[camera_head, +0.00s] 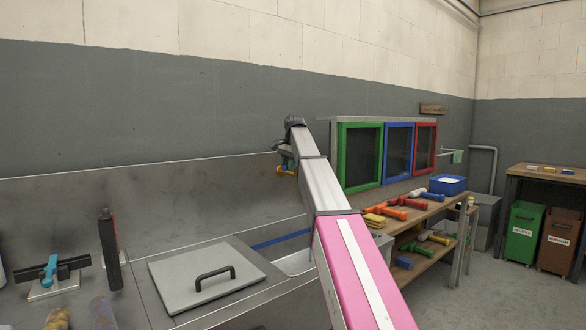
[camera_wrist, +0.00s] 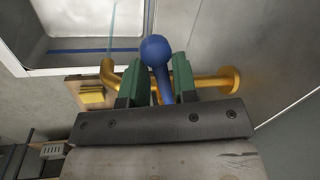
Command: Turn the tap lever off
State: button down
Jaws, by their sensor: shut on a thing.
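The tap lever (camera_wrist: 156,52) is a blue handle with a round ball end, in the upper middle of the wrist view. It stands between the two green fingers of my gripper (camera_wrist: 155,82), which is shut on it. The brass tap (camera_wrist: 228,80) shows on both sides of the fingers, with a round flange at the right against the grey metal wall. Its middle is hidden behind my fingers. In the head view my arm hides most of the tap; a small brass part (camera_head: 287,171) shows beside the arm's end.
A sink basin (camera_wrist: 92,62) with a blue line lies beyond the tap. In the head view a grey lid with a black handle (camera_head: 205,284) lies on the counter, left of my arm. Colour-framed cabinets (camera_head: 360,157) hang right.

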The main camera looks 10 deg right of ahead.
jog(key=shift+w+a+m+t+h, duration=0.15)
jog(key=shift+w+a+m, duration=0.4)
jog(key=shift+m, duration=0.4)
jog(key=shift+w+a+m+t+h, duration=0.15)
jog(key=shift+w+a+m, duration=0.35)
jog(key=shift+m, duration=0.45)
jog(key=shift+w+d+r, duration=0.1)
jog(key=c, duration=1.1)
grip_release()
notch_tip(320, 180, up, 10)
jog(key=s+d, duration=0.1)
jog(key=s, duration=0.1)
jog(key=shift+r, duration=0.25)
